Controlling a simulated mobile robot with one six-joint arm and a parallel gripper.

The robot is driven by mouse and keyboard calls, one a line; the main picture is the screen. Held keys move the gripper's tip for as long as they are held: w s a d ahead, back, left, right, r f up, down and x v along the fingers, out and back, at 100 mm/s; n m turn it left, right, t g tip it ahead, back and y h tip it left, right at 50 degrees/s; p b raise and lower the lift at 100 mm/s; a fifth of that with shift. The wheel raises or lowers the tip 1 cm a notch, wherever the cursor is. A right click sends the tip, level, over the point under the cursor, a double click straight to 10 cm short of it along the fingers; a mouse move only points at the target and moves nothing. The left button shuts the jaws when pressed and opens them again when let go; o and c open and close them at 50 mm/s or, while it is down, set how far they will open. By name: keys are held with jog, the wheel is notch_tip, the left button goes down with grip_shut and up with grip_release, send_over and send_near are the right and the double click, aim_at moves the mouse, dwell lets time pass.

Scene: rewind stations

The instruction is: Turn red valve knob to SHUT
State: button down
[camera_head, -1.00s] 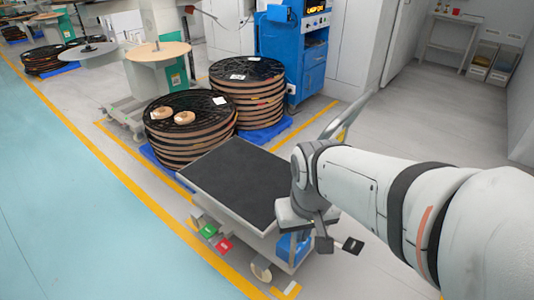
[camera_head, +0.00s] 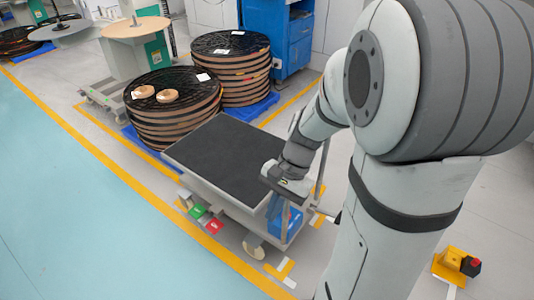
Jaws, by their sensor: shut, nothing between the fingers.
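No valve knob can be made out for certain. A small red part (camera_head: 471,266) sits on a yellow block (camera_head: 449,262) on the floor at the lower right, and I cannot tell whether it is the red valve knob. No SHUT marking is readable. My gripper (camera_head: 288,184) is over the right edge of the black-topped cart, well left of the red part. It is shut and empty; its fingers are small and hard to make out. My arm covers much of the right side of the view.
A blue cabinet (camera_head: 292,45) is at the back. The teal floor (camera_head: 80,200) on the left is clear.

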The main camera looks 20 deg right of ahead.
jog(key=w+d+f+m+y+b, duration=0.25)
jog(key=w+f+m+y, duration=0.35)
jog(key=f+m, duration=0.45)
jog(key=m+t+h+b, duration=0.3)
jog(key=m+t+b, duration=0.7)
jog(key=m+t, duration=1.45)
send_near(290, 217)
notch_tip(290, 217, up, 4)
jog(key=w+a+m+g, duration=0.1)
jog(key=a+m+g, duration=0.2)
jog(key=m+g, duration=0.25)
jog(key=shift+n, duration=0.25)
jog(key=w, duration=0.1)
jog(key=w+d+b, duration=0.1)
jog(key=w, duration=0.2)
jog(key=shift+w+d+r+b, duration=0.2)
jog(key=shift+w+r+b, duration=0.15)
jog(key=shift+r, duration=0.05)
